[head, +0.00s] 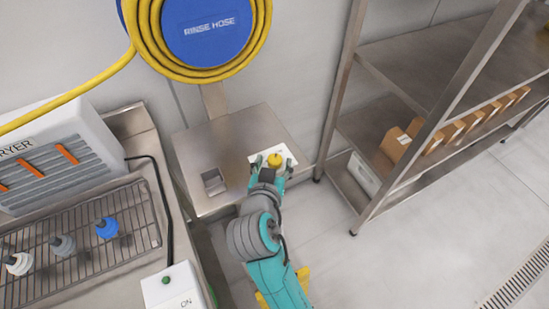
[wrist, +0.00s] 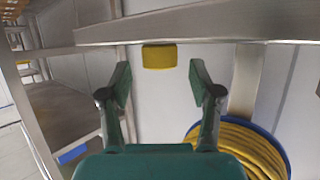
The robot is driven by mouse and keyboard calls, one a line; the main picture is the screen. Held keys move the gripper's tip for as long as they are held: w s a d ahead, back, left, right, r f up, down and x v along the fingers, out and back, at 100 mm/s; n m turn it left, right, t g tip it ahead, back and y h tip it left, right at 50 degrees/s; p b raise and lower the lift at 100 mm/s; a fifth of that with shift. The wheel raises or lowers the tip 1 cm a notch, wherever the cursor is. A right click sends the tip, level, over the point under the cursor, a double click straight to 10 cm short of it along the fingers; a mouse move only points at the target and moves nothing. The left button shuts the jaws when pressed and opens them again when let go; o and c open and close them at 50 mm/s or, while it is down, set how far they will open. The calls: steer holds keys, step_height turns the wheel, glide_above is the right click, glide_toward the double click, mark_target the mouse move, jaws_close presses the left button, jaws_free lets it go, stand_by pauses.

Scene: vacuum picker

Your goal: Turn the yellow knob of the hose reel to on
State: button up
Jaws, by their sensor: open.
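The yellow knob (head: 274,159) sits on a white plate (head: 288,153) at the right end of a steel cabinet top. The hose reel (head: 212,32), a blue disc marked RINSE HOSE with yellow hose coiled around it, hangs on the wall above. My gripper (head: 271,172) is open at the knob's near side, with its fingers spread. In the wrist view the knob (wrist: 159,57) shows as a yellow block ahead, centred between the fingertips (wrist: 160,78) and apart from both. The reel's coil (wrist: 240,150) is at lower right there. I cannot read any marks at the knob.
The steel cabinet (head: 200,140) has a square recess at its front left. A dryer (head: 60,150) and a wire rack (head: 130,225) with several coloured pickers stand left. A steel shelf unit (head: 345,95) with cardboard boxes stands right. Open floor (head: 420,240) lies at lower right.

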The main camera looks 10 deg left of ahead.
steer(key=v, duration=0.9)
steer(key=shift+s, duration=0.1)
steer(key=s+d+f+n+y, duration=0.1)
steer(key=s+d+f+n, duration=0.1)
steer(key=s+d+f, duration=0.45)
steer(key=s+d+f+n+y, duration=0.1)
steer(key=s+d+f+n, duration=0.15)
steer(key=d+f, duration=0.55)
steer(key=s+d+r+m, duration=0.1)
steer(key=s+d, duration=0.2)
steer(key=s, duration=0.3)
steer(key=s+d+r+m+h, duration=0.1)
steer(key=s+d+r, duration=0.1)
steer(key=s, duration=0.5)
steer(key=s+d+r+m+t, duration=0.1)
steer(key=s+d+r+m, duration=0.1)
steer(key=s+d, duration=0.2)
steer(key=s, duration=0.3)
steer(key=shift+d+h, duration=0.3)
